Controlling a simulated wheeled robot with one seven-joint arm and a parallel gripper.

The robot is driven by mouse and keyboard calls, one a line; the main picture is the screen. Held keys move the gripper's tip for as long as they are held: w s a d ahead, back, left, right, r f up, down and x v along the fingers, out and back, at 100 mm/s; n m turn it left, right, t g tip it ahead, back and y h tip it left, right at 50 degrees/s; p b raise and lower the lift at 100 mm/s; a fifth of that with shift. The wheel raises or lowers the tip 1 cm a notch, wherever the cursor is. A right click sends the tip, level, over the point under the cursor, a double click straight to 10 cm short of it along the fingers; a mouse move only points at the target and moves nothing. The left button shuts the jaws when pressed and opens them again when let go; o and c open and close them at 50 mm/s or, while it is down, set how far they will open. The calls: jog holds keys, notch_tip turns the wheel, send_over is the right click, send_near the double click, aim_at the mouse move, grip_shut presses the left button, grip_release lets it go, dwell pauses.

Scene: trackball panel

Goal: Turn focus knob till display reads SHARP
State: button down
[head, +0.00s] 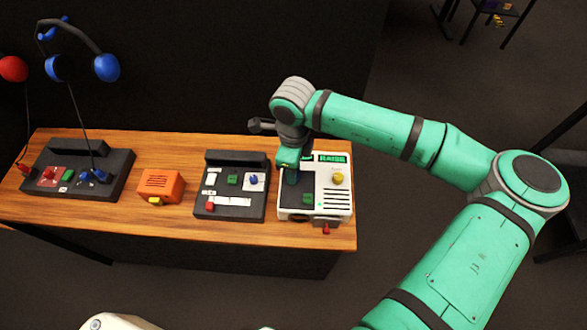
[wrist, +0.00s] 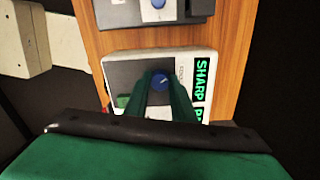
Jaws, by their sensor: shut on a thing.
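The white and grey device (head: 314,208) stands at the right end of the wooden bench. It also shows in the wrist view (wrist: 118,72). My gripper (head: 291,178) comes down over the left part of its top. In the wrist view the green fingers (wrist: 162,88) are shut on a small blue knob (wrist: 160,78), which is the focus knob as far as I can tell. Beside it a black display (wrist: 202,78) reads SHARP in green letters. A second display, which reads RAISE in the head view (head: 332,158), is partly hidden in the wrist view.
A yellow knob (head: 338,178) and a green button (head: 308,197) are on the same device. A dark panel (head: 234,161) stands to its left, then an orange box (head: 160,187). Another dark panel (head: 118,170) with headphones (head: 74,24) above is at the far left.

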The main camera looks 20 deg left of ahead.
jog(key=c, duration=1.5)
grip_release()
notch_tip(320, 180, up, 11)
jog(key=shift+f, duration=0.1)
